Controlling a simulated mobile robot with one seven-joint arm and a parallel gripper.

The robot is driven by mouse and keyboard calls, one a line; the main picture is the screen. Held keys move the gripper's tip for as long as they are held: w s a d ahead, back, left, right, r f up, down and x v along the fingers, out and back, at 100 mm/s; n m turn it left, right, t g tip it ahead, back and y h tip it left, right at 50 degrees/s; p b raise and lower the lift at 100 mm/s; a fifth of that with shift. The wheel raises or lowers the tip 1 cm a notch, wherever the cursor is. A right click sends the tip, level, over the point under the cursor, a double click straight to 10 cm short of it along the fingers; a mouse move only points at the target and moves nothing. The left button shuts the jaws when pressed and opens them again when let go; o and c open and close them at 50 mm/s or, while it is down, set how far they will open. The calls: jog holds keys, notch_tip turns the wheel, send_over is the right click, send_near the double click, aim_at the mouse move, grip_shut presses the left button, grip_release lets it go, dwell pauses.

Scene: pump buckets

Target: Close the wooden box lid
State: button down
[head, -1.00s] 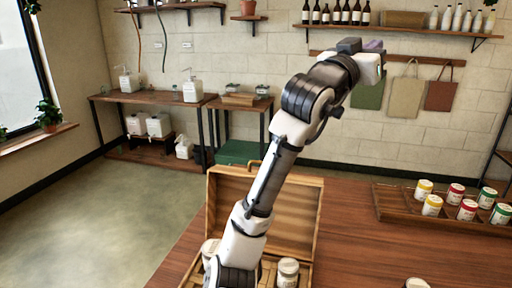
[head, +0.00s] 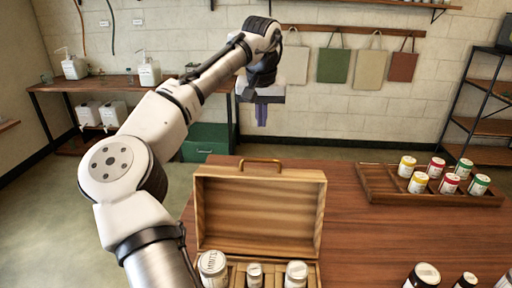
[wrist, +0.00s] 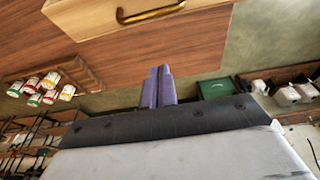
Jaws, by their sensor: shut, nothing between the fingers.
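The wooden box (head: 234,275) stands on the table with its lid (head: 262,212) raised upright at the back. A brass handle (head: 261,162) is on the lid's top edge. Several jars stand in the box, among them a white jar (head: 212,265). My gripper (head: 262,115) is above and behind the lid, pointing down, its purple fingers together and empty. In the wrist view the fingers (wrist: 159,86) show close together, apart from the lid (wrist: 85,12) and its handle (wrist: 150,13), which lie at the top of the picture.
A wooden tray (head: 376,188) with several jars of coloured labels stands at the back right of the table (head: 360,240). More jars (head: 425,275) stand at the front right. The table between the box and tray is clear. A green box (head: 205,142) is beyond the table.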

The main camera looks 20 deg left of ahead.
jog(key=p, duration=0.3)
send_over(261, 169)
jog(key=w+a, duration=0.1)
jog(key=w, duration=0.3)
jog(key=s+d+f+x, duration=0.1)
jog(key=s+x, duration=0.1)
jog(key=x, duration=0.7)
jog(key=s, duration=0.1)
jog(key=s+r, duration=0.1)
jog(key=s, duration=0.1)
jog(key=shift+d+p, duration=0.15)
jog(key=shift+p, duration=0.2)
jog(key=shift+s+d+f, duration=0.1)
jog(key=shift+s+d, duration=0.1)
jog(key=shift+s, duration=0.2)
jog(key=shift+s, duration=0.1)
